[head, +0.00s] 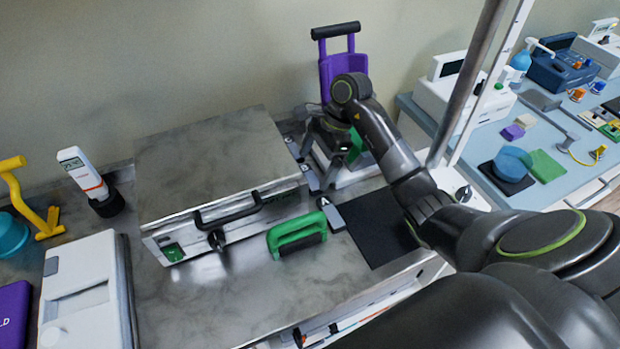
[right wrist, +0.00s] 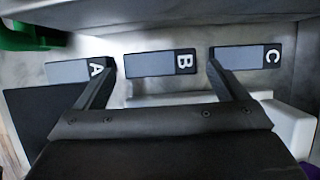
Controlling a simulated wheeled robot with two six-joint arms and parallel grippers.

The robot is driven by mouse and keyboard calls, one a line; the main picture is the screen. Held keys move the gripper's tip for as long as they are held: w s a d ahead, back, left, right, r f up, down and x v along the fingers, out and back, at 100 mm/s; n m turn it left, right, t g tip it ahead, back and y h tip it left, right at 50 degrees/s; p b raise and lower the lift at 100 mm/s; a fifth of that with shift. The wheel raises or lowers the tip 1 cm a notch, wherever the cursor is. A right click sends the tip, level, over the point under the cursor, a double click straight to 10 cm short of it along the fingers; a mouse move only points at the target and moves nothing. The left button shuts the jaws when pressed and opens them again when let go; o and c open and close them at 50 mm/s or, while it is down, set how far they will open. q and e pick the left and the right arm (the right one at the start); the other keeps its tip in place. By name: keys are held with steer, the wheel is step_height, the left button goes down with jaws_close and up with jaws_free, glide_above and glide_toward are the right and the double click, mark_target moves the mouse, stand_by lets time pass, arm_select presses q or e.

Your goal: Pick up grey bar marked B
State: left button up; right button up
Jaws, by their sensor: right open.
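The grey bar marked B (right wrist: 160,64) lies flat in the middle of a row in the right wrist view, with its white letter at the right end. My right gripper (right wrist: 160,74) is open, with one finger on each side of bar B; nothing is held. I cannot tell how far the fingertips are above the bar. My left gripper is not in view.
Bar A (right wrist: 75,70) and bar C (right wrist: 245,58) flank bar B closely. A metal box (head: 215,165) with a dark handle stands left of the gripper. A green handle (head: 297,236) and a black mat (head: 375,228) are nearer. A purple device (head: 342,70) stands behind.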

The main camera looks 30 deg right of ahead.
mark_target(310, 179)
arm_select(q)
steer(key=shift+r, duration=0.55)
arm_select(e)
steer(key=shift+x, duration=1.45)
steer(key=shift+c, duration=0.4)
